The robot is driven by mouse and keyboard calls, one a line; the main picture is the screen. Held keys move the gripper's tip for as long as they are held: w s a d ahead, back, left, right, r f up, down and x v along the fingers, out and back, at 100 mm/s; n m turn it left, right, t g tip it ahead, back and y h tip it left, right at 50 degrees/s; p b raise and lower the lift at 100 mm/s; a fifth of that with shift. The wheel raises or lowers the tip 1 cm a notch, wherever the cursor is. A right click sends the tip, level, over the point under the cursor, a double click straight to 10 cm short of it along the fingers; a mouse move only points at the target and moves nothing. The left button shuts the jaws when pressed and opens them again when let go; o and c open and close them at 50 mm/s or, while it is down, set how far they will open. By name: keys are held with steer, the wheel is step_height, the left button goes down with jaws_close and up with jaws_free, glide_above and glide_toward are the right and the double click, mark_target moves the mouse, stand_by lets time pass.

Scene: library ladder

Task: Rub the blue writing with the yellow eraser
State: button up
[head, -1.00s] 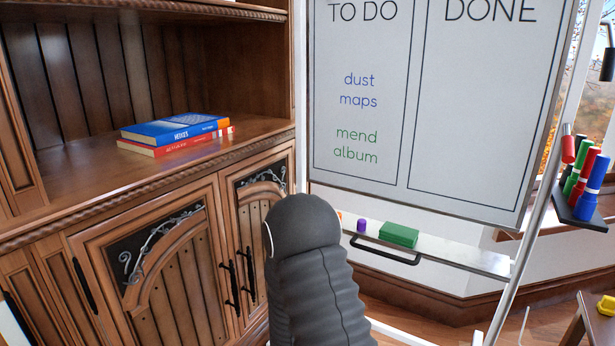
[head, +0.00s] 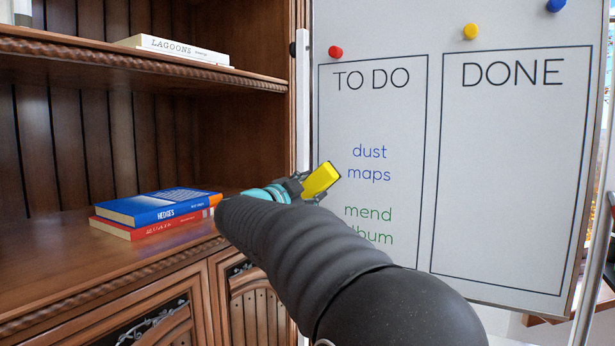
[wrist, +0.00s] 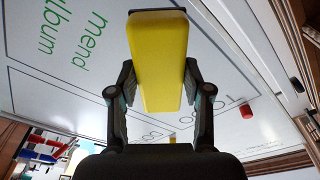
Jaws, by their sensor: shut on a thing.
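My gripper (head: 308,188) is shut on the yellow eraser (head: 321,179), just left of and slightly below the blue writing (head: 370,163). The blue writing reads "dust maps" in the TO DO column of the whiteboard (head: 400,110), and both words show whole. In the wrist view, the eraser (wrist: 160,60) sits between both fingers (wrist: 158,82), with its dark end toward the board. The blue writing does not show there; the eraser covers part of the board. I cannot tell whether the eraser touches the board.
Green writing (head: 368,212), "mend album", is below the blue, partly behind my arm. Red (head: 335,52), yellow (head: 470,32) and blue (head: 556,5) magnets are on the board's upper part. A wooden bookcase (head: 200,100) with stacked books (head: 160,208) stands at left.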

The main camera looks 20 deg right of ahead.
mark_target(408, 170)
steer(key=shift+t, duration=0.3)
steer(key=shift+w+d+r, duration=0.4)
steer(key=shift+d+r, duration=0.3)
steer(key=shift+r, duration=0.2)
steer(key=shift+w+d+r, duration=0.4)
steer(key=shift+d+r, duration=0.25)
steer(key=shift+r, duration=0.2)
steer(key=shift+w+d+y, duration=0.3)
steer(key=shift+w+d, duration=0.45)
steer(key=shift+d, duration=0.1)
steer(key=shift+p+x, duration=0.65)
steer(key=shift+x, duration=0.25)
steer(key=shift+s+d, duration=0.55)
steer(key=shift+s, duration=0.2)
steer(key=shift+s+d, duration=0.55)
steer(key=shift+s, duration=0.2)
steer(key=shift+s+d, duration=1.6)
steer(key=shift+s, duration=0.35)
steer(key=shift+s+d, duration=1.65)
steer(key=shift+s, duration=0.35)
steer(key=shift+s+d, duration=1.6)
steer(key=shift+s, duration=0.35)
steer(key=shift+w+p, duration=0.1)
steer(key=shift+p, duration=0.2)
